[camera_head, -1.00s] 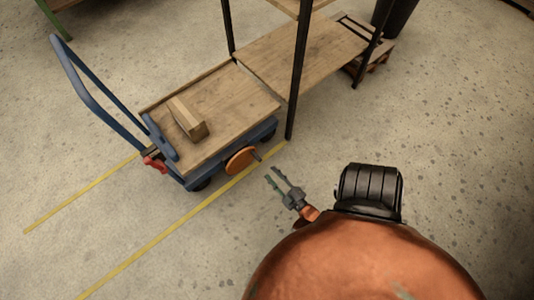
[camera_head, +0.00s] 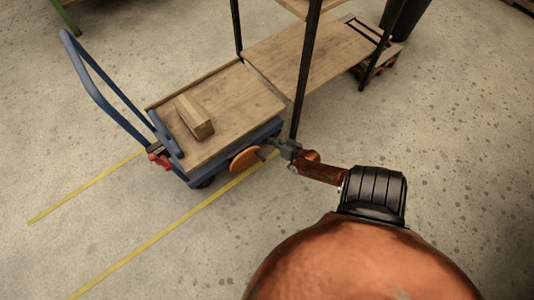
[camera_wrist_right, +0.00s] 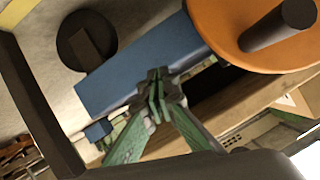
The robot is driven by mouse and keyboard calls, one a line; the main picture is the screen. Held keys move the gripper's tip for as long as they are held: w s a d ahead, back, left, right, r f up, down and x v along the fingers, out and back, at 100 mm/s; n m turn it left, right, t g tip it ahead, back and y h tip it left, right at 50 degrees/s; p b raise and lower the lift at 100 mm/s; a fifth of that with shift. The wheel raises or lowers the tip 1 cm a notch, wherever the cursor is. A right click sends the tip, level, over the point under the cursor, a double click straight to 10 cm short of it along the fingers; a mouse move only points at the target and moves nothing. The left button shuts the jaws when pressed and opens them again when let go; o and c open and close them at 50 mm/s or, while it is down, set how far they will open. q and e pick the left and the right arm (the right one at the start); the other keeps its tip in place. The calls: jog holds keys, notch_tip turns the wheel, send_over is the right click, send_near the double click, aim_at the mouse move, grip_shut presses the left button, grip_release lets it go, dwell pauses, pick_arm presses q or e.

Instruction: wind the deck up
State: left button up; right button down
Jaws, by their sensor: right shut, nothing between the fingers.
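The cart's wooden deck (camera_head: 236,104) sits on a blue frame (camera_head: 265,131). An orange crank wheel (camera_head: 243,160) with a dark handle peg (camera_head: 261,154) is on the cart's near side. My right gripper (camera_head: 274,145) is right beside the peg in the head view. In the right wrist view, its green fingers (camera_wrist_right: 157,88) are shut with nothing between them. There the orange wheel (camera_wrist_right: 245,35) and its dark peg (camera_wrist_right: 285,24) lie to the upper right, apart from the fingertips. My left gripper is not in view.
A wooden block (camera_head: 195,117) lies on the deck. A shelf rack with a wooden board (camera_head: 310,55) and dark posts (camera_head: 303,85) stands against the deck's far end, one post close to my right gripper. Yellow floor lines (camera_head: 165,229) flank the cart. The right-hand floor is clear.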

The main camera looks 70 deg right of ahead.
jog(key=w+d+m+y, duration=0.1)
jog(key=m, duration=0.1)
jog(key=w+r+m+g+y, duration=0.1)
jog(key=shift+w+d+r+m+y, duration=0.1)
jog(key=shift+w+d+m+y, duration=0.2)
jog(key=shift+w+d+m, duration=0.1)
jog(key=m+y, duration=0.1)
jog(key=r+m+g, duration=0.1)
jog(key=a+m+g+y, duration=0.1)
jog(key=shift+w+r+m+y, duration=0.2)
jog(key=shift+r+m+y, duration=0.1)
jog(key=shift+m, duration=0.1)
jog(key=s+a+r+m+g+y, duration=0.5)
jog(key=s+r+m+g, duration=0.1)
jog(key=r+m, duration=0.2)
pick_arm(q)
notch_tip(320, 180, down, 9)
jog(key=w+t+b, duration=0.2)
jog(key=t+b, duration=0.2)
jog(key=b, duration=0.2)
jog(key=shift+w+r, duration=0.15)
pick_arm(e)
jog(key=x, duration=1)
jog(key=shift+f, duration=0.25)
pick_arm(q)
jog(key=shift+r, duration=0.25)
pick_arm(e)
jog(key=shift+r, duration=0.1)
